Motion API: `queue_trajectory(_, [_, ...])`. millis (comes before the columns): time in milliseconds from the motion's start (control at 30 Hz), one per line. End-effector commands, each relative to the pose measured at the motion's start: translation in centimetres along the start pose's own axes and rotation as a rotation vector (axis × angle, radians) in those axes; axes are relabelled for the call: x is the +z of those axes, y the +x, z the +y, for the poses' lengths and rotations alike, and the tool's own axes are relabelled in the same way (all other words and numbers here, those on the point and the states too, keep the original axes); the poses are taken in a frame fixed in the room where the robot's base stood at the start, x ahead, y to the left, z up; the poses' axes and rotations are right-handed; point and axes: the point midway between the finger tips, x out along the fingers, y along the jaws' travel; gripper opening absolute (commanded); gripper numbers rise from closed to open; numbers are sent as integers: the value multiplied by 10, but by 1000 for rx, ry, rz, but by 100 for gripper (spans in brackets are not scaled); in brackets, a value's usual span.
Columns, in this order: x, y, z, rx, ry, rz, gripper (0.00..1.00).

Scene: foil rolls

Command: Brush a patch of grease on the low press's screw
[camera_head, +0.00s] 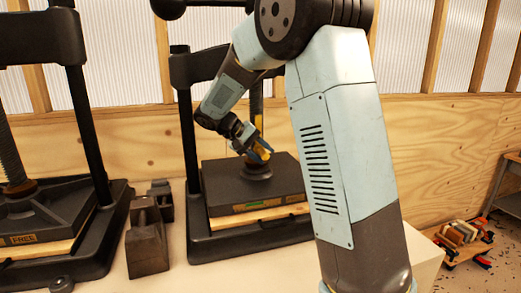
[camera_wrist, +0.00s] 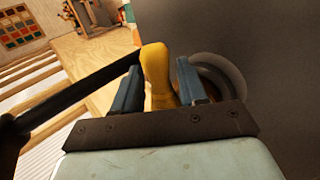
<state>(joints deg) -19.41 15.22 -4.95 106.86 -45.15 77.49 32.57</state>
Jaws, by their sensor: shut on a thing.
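The right-hand press (camera_head: 213,245), black and lower in the picture than the left one, stands on the bench. Its upright screw (camera_head: 257,103) is partly hidden by my arm and meets a round foot (camera_head: 257,173) on the dark platen. A small yellowish area shows on the screw; I cannot tell whether it is grease. My gripper (camera_head: 262,150) is low beside the screw, just above the foot. Its blue fingers are shut on a yellow handle (camera_wrist: 157,75), taken to be the brush's; it also shows in the head view (camera_head: 262,155). Bristles are not visible.
The left press (camera_head: 75,225) has a plate marked FREE and a bare screw (camera_head: 10,150). Dark metal blocks (camera_head: 147,245) stand between the presses. A black bar (camera_wrist: 80,92) crosses the wrist view left of the handle. Coloured items lie on a low wooden board (camera_head: 460,240) at right.

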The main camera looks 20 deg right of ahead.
Motion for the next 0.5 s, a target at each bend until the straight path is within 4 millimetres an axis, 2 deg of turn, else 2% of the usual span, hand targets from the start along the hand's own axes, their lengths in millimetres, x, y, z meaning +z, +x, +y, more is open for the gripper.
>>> queue_trajectory(267, [2, 0, 0, 0, 0, 0, 12])
queue_trajectory(500, [20, -1, 0, 0, -1, 0, 12])
